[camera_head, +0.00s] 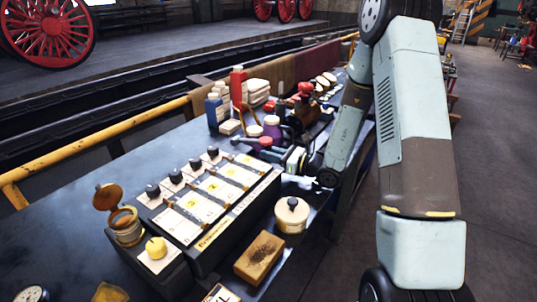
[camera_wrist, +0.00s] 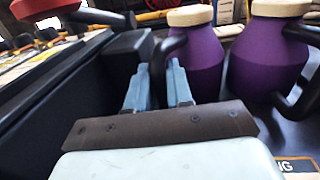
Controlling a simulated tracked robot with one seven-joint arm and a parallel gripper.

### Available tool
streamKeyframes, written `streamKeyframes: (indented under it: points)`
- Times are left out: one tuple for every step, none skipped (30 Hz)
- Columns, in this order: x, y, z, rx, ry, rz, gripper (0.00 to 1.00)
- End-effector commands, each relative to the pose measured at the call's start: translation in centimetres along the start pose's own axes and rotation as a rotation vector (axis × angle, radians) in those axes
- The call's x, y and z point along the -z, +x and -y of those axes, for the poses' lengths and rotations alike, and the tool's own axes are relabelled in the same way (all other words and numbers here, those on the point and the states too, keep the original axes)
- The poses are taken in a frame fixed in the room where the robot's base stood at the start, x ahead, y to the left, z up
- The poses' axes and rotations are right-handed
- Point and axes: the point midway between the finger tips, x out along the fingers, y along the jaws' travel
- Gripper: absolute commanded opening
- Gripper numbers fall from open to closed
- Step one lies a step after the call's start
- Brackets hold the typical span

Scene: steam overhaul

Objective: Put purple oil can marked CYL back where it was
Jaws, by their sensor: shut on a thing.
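In the head view my gripper (camera_head: 292,159) is partly hidden by my arm. No CYL marking is readable on either can.
A label ending in "NG" (camera_wrist: 299,165) lies on the dark surface by the right can. A red-topped item (camera_wrist: 45,7) is at the upper left. The long slotted box (camera_head: 215,200), a round lidded tin (camera_head: 291,214) and red and blue bottles crowd the bench.

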Motion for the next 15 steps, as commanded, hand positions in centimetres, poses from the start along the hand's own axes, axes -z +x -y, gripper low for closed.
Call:
streamKeyframes:
  points:
    - [-0.06,0.03,0.00,0.000,-0.001,0.001,0.00]
    - [-0.06,0.03,-0.01,0.000,-0.001,0.001,0.00]
    - [-0.03,0.03,-0.01,-0.001,0.000,0.001,0.00]
    - [0.02,0.03,-0.01,-0.001,0.000,0.001,0.00]
    - [0.10,0.02,-0.02,0.000,0.001,0.000,0.22]
    - [0.08,0.02,-0.02,-0.001,0.001,0.000,0.26]
    - [0.07,0.02,-0.03,-0.001,0.000,0.000,0.29]
    - [0.07,0.03,-0.03,-0.001,0.001,0.000,0.31]
    - [0.07,0.03,-0.03,-0.001,0.001,0.000,0.35]
    - [0.07,0.03,-0.04,-0.001,0.001,0.000,0.38]
    - [0.07,0.04,-0.04,-0.001,0.001,0.000,0.41]
    - [0.07,0.04,-0.04,-0.001,0.001,0.000,0.45]
    - [0.07,0.04,-0.05,-0.001,0.001,0.000,0.46]
    - [0.07,0.05,-0.05,-0.001,0.001,0.000,0.46]
    - [0.07,0.05,-0.05,-0.001,0.001,0.000,0.46]
